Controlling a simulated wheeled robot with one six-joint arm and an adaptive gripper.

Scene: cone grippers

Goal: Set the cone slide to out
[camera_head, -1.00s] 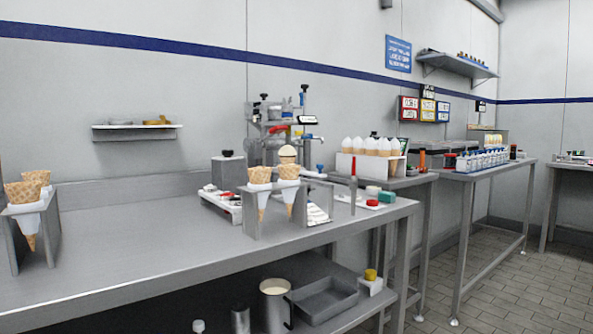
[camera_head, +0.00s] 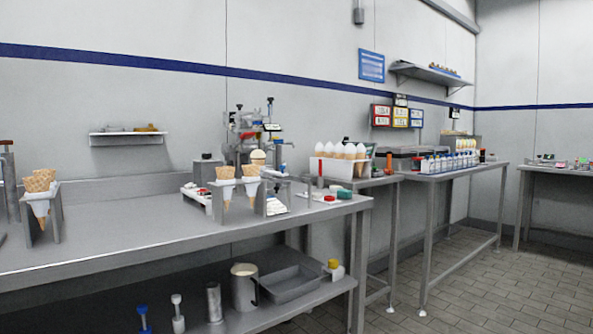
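A machine with several knobs, levers and fittings (camera_head: 246,135) stands at the back of the long steel table, right of the middle. I cannot tell at this distance which part of it, if any, is the cone slide. Waffle cones (camera_head: 226,182) stand in a metal holder in front of it, one topped with a pale scoop. More waffle cones (camera_head: 40,182) sit in a holder at the left end. My gripper is not in view.
The long steel table (camera_head: 130,220) has a bare middle. A white rack of pale-topped cones (camera_head: 338,168) stands right of the machine. A lower shelf holds a jug (camera_head: 243,287) and a grey tray (camera_head: 290,284). Tiled floor (camera_head: 490,285) is free at the right.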

